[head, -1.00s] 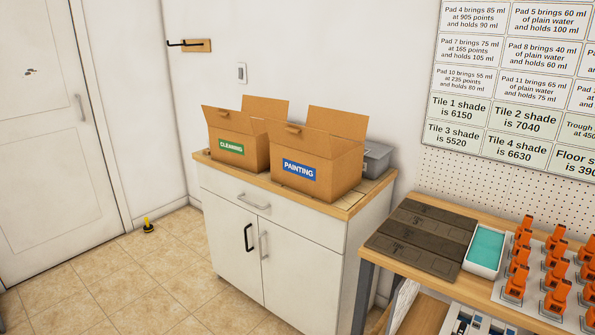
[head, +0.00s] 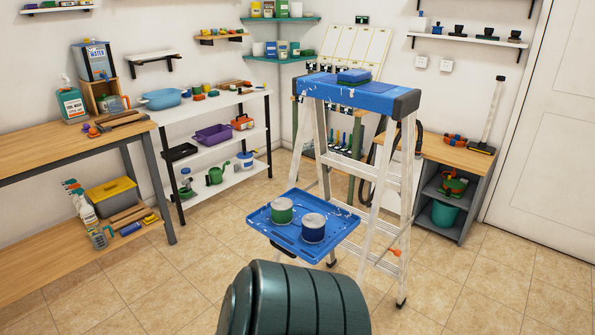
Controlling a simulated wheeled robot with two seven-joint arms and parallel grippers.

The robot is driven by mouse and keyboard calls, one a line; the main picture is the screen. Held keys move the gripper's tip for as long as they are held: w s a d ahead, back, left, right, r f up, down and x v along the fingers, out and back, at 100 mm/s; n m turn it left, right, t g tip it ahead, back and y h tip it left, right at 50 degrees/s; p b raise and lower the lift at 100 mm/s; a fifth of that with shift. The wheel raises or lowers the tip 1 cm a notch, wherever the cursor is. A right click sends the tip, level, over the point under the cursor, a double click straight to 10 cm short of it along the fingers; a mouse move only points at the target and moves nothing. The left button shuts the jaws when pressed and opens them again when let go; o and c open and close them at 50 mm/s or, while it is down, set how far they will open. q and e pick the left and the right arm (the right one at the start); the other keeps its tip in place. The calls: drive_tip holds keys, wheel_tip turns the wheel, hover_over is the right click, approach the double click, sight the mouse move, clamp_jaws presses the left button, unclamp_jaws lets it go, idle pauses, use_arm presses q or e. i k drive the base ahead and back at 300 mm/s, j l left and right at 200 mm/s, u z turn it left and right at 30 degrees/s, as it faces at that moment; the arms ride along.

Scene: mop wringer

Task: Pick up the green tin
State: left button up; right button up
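A short tin with a green side and a pale lid (head: 282,211) stands upright on the blue fold-out tray (head: 262,225) of a stepladder. A similar tin with a dark blue side (head: 313,229) stands close beside it, to the right and nearer to me. Another green tin (head: 281,9) stands among containers on the upper teal corner shelf at the back. Neither of my grippers shows in the head view, so their state is hidden.
The stepladder (head: 392,185) stands mid-floor, a blue block on its top. A dark teal ribbed cylinder (head: 300,305), nature unclear, fills the bottom middle before the tray. Workbench (head: 60,150) left, white shelving (head: 215,140) behind, cabinet (head: 460,155) right. Floor left and right of the ladder is clear.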

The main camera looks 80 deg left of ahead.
sight(281, 207)
drive_tip(key=u, duration=2.8)
drive_tip(key=i+l, duration=0.25)
drive_tip(key=l, duration=0.2)
drive_tip(key=i+l, duration=0.25)
drive_tip(key=l, duration=0.15)
drive_tip(key=i+l, duration=0.25)
drive_tip(key=l, duration=0.2)
